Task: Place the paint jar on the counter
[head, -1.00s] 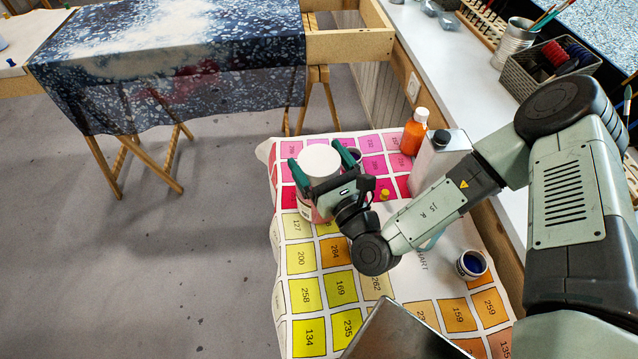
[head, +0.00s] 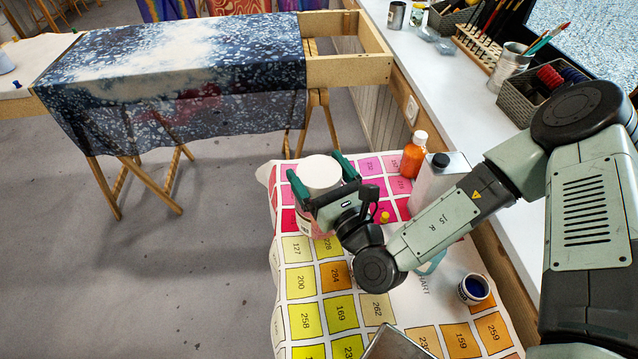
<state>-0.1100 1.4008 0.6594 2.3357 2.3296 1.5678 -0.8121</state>
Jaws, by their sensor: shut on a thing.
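The paint jar (head: 320,174) has a white lid and a pinkish body that my gripper partly hides. My gripper (head: 320,182) is shut on it, with one green-tipped finger on each side. The jar is upright over the far-left part of the table covered with the colour chart cloth (head: 407,310). I cannot tell whether its base touches the cloth. The white counter (head: 436,92) runs along the right wall, higher than the cloth-covered table.
An orange bottle (head: 413,155) and a pale can with a black cap (head: 437,180) stand right of the jar. A small blue paint pot (head: 473,289) is nearer. A brush holder (head: 512,67) and a grey basket (head: 540,95) occupy the counter; its left strip looks bare.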

